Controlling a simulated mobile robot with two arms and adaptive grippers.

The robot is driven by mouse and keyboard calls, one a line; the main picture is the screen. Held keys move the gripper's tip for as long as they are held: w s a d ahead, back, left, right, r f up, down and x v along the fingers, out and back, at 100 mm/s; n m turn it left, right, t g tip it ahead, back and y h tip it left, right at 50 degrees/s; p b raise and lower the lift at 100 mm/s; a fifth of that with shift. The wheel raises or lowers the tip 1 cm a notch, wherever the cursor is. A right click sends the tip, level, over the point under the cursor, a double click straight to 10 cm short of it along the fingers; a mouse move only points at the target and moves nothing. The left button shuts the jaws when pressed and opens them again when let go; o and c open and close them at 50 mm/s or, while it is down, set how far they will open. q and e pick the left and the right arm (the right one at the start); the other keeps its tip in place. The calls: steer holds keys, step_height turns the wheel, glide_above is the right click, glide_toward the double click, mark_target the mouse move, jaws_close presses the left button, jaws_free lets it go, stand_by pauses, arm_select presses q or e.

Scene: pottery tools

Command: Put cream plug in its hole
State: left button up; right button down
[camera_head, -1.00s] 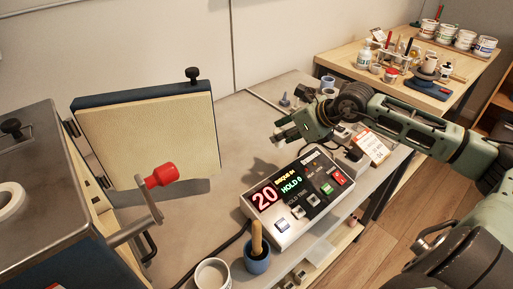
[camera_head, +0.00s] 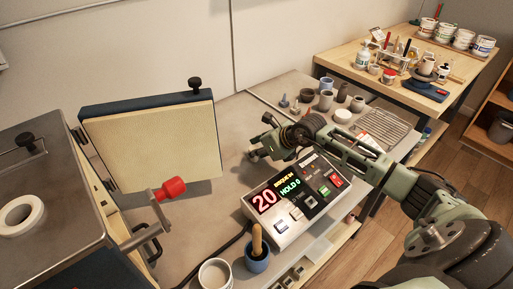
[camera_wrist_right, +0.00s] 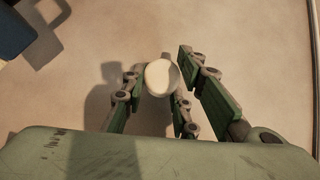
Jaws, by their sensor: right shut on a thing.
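The cream plug (camera_wrist_right: 161,77) shows as a pale round piece in the right wrist view, held between the fingers of my right gripper (camera_wrist_right: 165,90). In the head view my right gripper (camera_head: 256,149) hangs above the grey bench, behind the control box, and the plug is too small to make out clearly there. A white ring (camera_head: 20,214) with an opening in its middle lies on top of the metal kiln (camera_head: 60,185) at the far left. The gripper is well to the right of this ring. My left gripper is not in view.
The kiln's open door (camera_head: 150,145) and a red-knobbed lever (camera_head: 171,188) stand between the gripper and the kiln top. The control box (camera_head: 292,200) is in front. A blue cup (camera_head: 257,261) and white tub (camera_head: 215,273) stand at the near edge.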

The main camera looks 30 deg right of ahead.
steer(key=shift+f, duration=0.1)
steer(key=shift+f+b, duration=0.1)
steer(key=shift+b, duration=0.2)
steer(key=c, duration=1.4)
jaws_free()
